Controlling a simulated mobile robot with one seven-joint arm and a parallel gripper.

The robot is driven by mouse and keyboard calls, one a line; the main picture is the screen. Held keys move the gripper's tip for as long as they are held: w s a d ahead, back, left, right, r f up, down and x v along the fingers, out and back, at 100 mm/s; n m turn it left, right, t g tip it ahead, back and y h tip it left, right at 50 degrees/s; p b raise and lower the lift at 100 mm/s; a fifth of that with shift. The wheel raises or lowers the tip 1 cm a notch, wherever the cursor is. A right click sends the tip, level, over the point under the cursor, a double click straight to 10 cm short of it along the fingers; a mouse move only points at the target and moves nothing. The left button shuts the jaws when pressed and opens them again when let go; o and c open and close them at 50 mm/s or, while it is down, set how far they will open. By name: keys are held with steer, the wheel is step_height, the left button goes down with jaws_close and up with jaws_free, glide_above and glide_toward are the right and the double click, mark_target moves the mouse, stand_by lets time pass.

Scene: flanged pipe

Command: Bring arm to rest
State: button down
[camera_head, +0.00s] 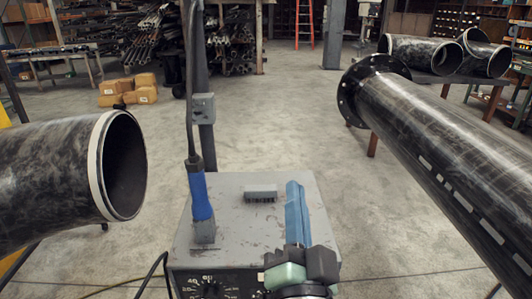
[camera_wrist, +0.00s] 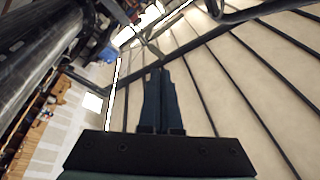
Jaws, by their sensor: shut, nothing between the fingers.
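My gripper (camera_head: 294,188) shows at the bottom middle of the head view, its blue fingers upright and together in front of the grey machine's top. In the wrist view my gripper (camera_wrist: 160,74) has its two dark fingers side by side with nothing between them. Beyond them the wrist view shows the ceiling, so the fingers appear to point upward. My wrist is at the bottom edge of the head view; the rest of my arm is hidden.
A grey machine (camera_head: 241,215) with a blue-handled tool (camera_head: 200,197) stands in front. A dark pipe (camera_head: 60,178) is at left, and a long flanged pipe (camera_head: 445,150) at right. Short pipes (camera_head: 420,53) lie behind it. Boxes (camera_head: 128,90) sit on the floor. The middle floor is clear.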

steer(key=s+a+r+n+t+p, duration=0.1)
steer(key=s+r+n+t, duration=0.1)
steer(key=r, duration=0.9)
steer(key=s+a+r+n+t+p, duration=0.1)
steer(key=s+a+r+n+t, duration=0.1)
steer(key=r, duration=0.9)
steer(key=s+a+r+n+t+p, duration=0.1)
steer(key=s+r+n, duration=0.3)
steer(key=r, duration=0.7)
steer(key=shift+s+a+n+t+p, duration=0.15)
steer(key=shift+s+n+t+p, duration=0.15)
steer(key=shift+s+t+p, duration=0.35)
steer(key=shift+s+a, duration=0.1)
steer(key=shift+s, duration=0.1)
